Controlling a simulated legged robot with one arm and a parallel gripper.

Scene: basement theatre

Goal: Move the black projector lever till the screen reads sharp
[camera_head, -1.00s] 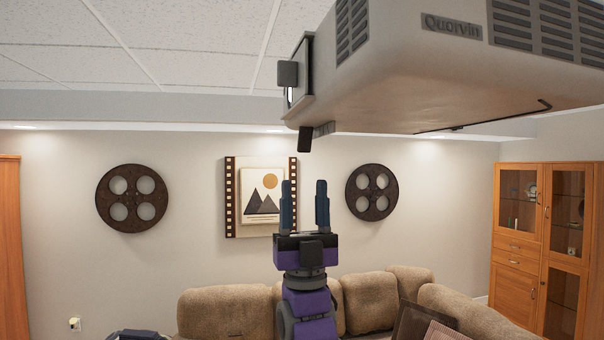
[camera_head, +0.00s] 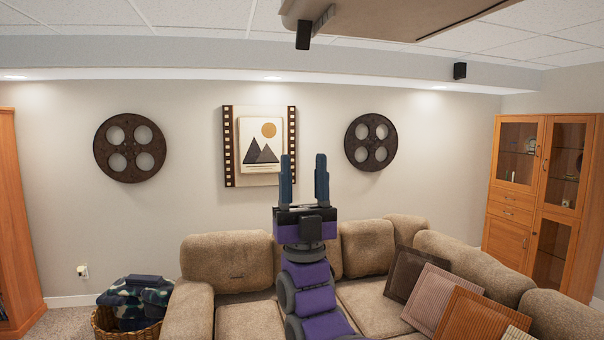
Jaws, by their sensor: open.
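The projector (camera_head: 400,14) hangs from the ceiling at the top of the head view, and only its underside shows. The black lever (camera_head: 303,36) hangs down from the projector's left front edge. My gripper (camera_head: 304,180) points up, open and empty, with its two dark blue fingers apart. It shows well below the lever in the picture and does not touch it. The screen is not in view.
A brown sectional sofa (camera_head: 245,320) with several cushions fills the lower middle. A wooden glass-door cabinet (camera_head: 510,215) stands at the right. A basket (camera_head: 104,322) of blankets is at the lower left. The space around my gripper is clear.

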